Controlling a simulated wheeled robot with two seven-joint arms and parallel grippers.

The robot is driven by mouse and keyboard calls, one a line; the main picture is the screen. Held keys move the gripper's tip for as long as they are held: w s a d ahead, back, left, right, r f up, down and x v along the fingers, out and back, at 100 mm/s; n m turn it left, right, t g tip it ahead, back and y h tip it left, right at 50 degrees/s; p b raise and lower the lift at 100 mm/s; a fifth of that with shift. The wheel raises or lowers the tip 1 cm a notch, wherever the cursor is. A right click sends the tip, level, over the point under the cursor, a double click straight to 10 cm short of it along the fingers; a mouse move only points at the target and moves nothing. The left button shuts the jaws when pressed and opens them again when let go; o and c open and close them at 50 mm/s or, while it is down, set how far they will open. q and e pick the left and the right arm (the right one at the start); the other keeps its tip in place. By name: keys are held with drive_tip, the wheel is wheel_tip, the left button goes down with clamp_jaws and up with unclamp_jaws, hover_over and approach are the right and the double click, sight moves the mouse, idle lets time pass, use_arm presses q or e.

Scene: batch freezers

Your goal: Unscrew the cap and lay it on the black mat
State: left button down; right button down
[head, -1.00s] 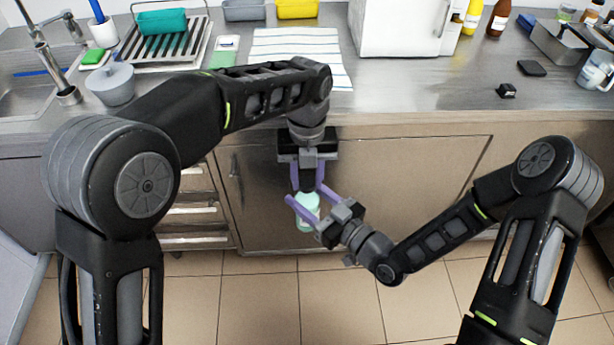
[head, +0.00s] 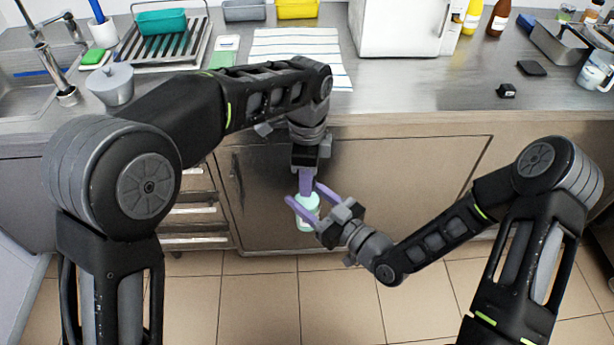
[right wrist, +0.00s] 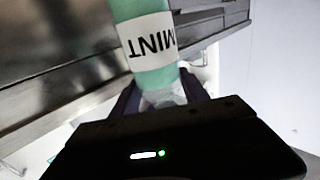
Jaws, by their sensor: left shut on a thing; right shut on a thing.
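A mint-green bottle (head: 305,222) hangs in the air in front of the cabinet. It also fills the upper middle of the right wrist view (right wrist: 152,70), where its white label reads MINT upside down. My right gripper (head: 304,197) reaches in from the right and is shut on the bottle, one purple finger on each side. My left gripper (head: 306,188) points down from above and is shut at the bottle's top, where the cap would be. The cap itself is hidden by the fingers. The small black mat (head: 531,68) lies on the counter at the right, with nothing on it.
A small black block (head: 506,90) sits left of and in front of the mat. A white machine (head: 398,28) stands at the back, with a striped cloth (head: 297,50) to its left. Bottles and a metal tray (head: 563,45) stand at the right. The front middle counter is clear.

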use_arm(q)
drive_tip(key=n, duration=2.3)
drive_tip(key=shift+r+n, duration=0.1)
drive_tip(key=shift+n, duration=0.3)
drive_tip(key=n, duration=1.3)
drive_tip(key=shift+n, duration=0.4)
